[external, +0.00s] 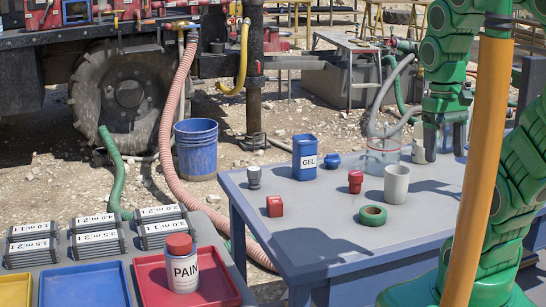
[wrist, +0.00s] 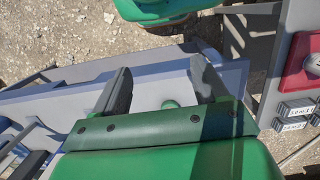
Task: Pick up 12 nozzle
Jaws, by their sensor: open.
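Several dark grey ribbed blocks with white size labels (external: 98,238) lie in two rows on the grey bench at the lower left. My gripper (external: 445,145) hangs pointing down over the far right of the blue-edged table, well away from the blocks. In the wrist view its two grey fingers (wrist: 160,68) are wide apart, with no block between them.
A red tray (external: 212,291) holds a white PAINT jar with a red lid (external: 182,264); a blue tray (external: 84,287) is beside it. On the table stand a blue GEL can (external: 305,158), a grey cup (external: 397,184), a green tape roll (external: 373,215) and a clear jar (external: 383,157).

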